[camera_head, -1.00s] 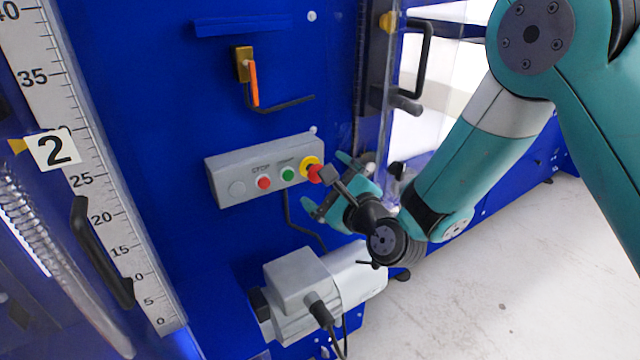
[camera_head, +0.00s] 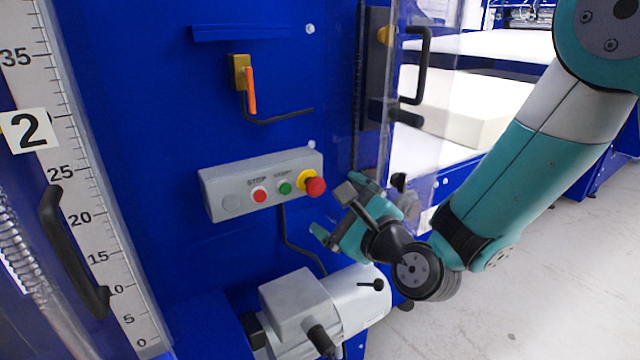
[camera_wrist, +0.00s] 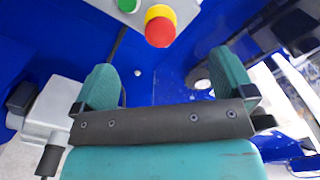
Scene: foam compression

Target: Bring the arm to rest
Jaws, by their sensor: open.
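My gripper (camera_head: 338,208) is open and empty, in front of the blue machine panel, just below and right of the grey button box (camera_head: 225,200). In the wrist view my gripper (camera_wrist: 168,85) shows its two teal fingers spread wide with nothing between them. The red emergency knob (camera_head: 315,187) on its yellow collar sits at the right end of the box. It also shows in the wrist view (camera_wrist: 158,32), beyond the fingers and apart from them. My arm is bent, coming in from the upper right.
A grey motor (camera_head: 293,300) juts out below the gripper. A clear door with a black handle (camera_head: 424,65) stands at right, with a pale foam block (camera_head: 470,105) behind it. An orange-handled switch (camera_head: 251,90) is above the box. Open floor (camera_head: 510,290) lies at lower right.

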